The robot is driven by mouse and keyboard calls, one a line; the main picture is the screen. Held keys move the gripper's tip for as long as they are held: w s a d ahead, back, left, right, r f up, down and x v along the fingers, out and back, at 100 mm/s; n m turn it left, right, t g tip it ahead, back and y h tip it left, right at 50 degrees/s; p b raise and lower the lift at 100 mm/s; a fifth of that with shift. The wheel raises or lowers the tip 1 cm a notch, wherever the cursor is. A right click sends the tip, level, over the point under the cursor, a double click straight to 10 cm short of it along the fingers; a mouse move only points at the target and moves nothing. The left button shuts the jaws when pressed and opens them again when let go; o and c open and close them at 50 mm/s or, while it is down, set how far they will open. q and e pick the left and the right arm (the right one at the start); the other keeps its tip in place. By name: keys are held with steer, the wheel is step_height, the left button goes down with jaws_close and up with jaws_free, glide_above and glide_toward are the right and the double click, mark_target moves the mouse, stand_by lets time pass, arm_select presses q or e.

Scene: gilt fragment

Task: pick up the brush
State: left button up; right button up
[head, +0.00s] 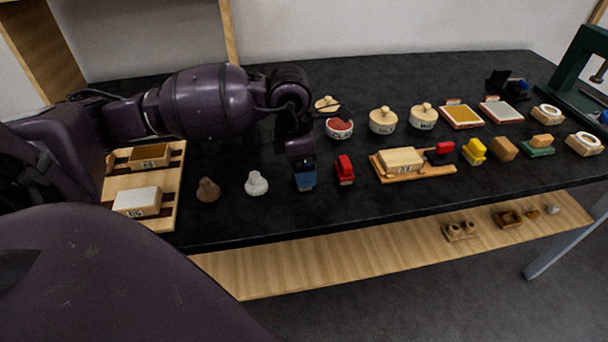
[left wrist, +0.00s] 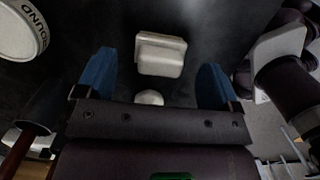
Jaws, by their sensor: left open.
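My left gripper (head: 304,182) has blue fingertips and points down over the black table, between a white knob-shaped piece (head: 256,184) and a red block-like piece (head: 345,169). In the left wrist view the gripper (left wrist: 158,82) is open, its blue fingers wide apart. A pale rounded block (left wrist: 161,55) lies ahead between them, touching neither. A whitish round knob (left wrist: 149,97) shows nearer, partly hidden by the gripper body. I cannot tell for certain which piece is the brush. My right gripper is not in view.
A wooden tray (head: 172,205) with two labelled blocks stands at left, beside a brown knob-shaped piece (head: 208,190). Lidded pots (head: 383,121) stand behind. A wooden board (head: 431,173) with a cream block lies to the right. A lower wooden shelf (head: 330,262) runs below.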

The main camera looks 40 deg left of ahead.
arm_select(q)
step_height(320, 180, down, 3)
steer(key=shift+w+d+r, duration=0.15)
steer(key=shift+f, duration=0.25)
steer(key=c, duration=1)
steer(key=shift+r, duration=0.15)
step_height(320, 180, up, 10)
steer(key=shift+w+r+p, duration=0.1)
steer(key=shift+r+p, duration=0.05)
steer(key=shift+p, duration=0.5)
step_height(320, 180, up, 9)
steer(key=p, duration=0.1)
steer(key=shift+r, duration=0.2)
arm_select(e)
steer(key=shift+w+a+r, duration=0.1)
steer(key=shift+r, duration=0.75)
